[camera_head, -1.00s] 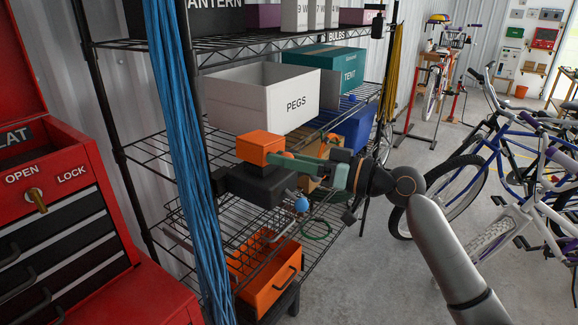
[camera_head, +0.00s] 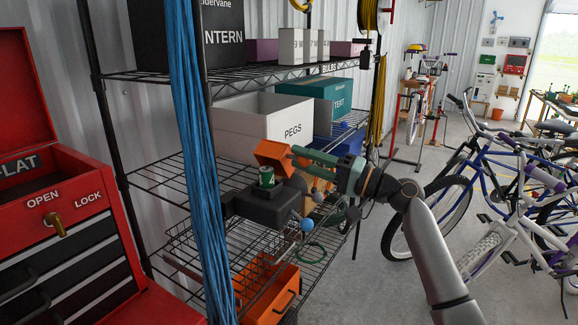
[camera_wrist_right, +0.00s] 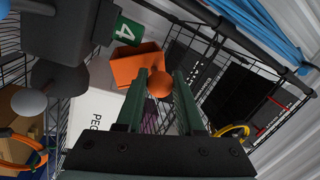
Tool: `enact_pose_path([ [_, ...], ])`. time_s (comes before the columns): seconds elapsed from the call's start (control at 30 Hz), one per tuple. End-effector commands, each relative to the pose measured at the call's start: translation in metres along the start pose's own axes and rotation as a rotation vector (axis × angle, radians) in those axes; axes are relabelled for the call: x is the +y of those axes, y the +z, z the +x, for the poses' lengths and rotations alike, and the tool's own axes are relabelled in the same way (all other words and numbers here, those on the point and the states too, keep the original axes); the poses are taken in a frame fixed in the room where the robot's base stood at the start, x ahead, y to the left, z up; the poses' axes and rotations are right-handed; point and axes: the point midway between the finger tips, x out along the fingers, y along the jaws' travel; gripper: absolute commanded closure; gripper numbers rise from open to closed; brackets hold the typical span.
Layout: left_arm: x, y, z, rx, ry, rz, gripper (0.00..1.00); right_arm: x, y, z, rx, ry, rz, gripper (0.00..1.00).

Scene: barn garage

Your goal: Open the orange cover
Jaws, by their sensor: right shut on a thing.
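The orange cover (camera_head: 272,154) is tilted up over the black box (camera_head: 265,208) on the shelf rack. A green cylinder (camera_head: 267,177) shows uncovered on top of the box. In the right wrist view the cover (camera_wrist_right: 132,66) has its hollow side visible, and the green piece (camera_wrist_right: 128,30) bears a "4". My right gripper (camera_head: 293,153) reaches in from the right at the cover. In the right wrist view its green fingers (camera_wrist_right: 160,84) are shut on the cover's round orange knob. My left gripper is not in view.
A white PEGS box (camera_head: 262,125) stands behind on the rack. Blue cords (camera_head: 192,150) hang in front of the rack at left, beside a red tool chest (camera_head: 60,205). An orange bin (camera_head: 268,287) sits below. Bicycles (camera_head: 500,190) stand at right.

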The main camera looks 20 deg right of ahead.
Motion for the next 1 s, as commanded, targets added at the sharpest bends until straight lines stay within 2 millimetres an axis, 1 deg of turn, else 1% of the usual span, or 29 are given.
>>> enact_pose_path([
  [0.2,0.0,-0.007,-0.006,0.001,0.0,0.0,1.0,0.001,-0.012,-0.002,0.029,-0.008,0.161,1.0],
  [0.5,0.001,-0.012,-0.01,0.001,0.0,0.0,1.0,0.005,-0.019,-0.003,0.055,-0.013,0.293,1.0],
  [0.7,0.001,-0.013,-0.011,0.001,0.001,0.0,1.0,0.007,-0.021,-0.003,0.062,-0.015,0.325,1.0],
  [1.0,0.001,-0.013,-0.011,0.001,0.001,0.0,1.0,0.007,-0.021,-0.004,0.064,-0.014,0.329,1.0],
])
